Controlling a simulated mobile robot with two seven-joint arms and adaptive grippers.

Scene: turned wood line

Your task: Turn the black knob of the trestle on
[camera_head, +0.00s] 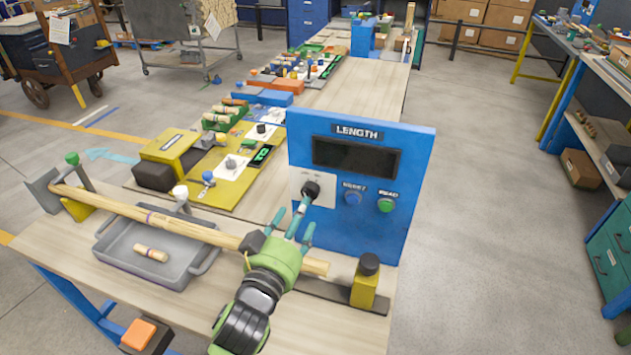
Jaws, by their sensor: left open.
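A blue upright panel (345,225) marked LENGTH stands on the wooden trestle table. It has a dark blank display (355,158). A black knob (311,189) sits on a white plate at the panel's left side. My left gripper (296,218), green with teal fingers, is open just in front of and below this knob. One fingertip overlaps the knob's lower edge in the picture; I cannot tell whether it touches. Nothing is between the fingers. My right gripper is not in view.
A blue button (352,197) and a green button (386,205) are right of the knob. A long wooden rod (150,218) lies above a grey tray (130,263) and passes behind my gripper.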

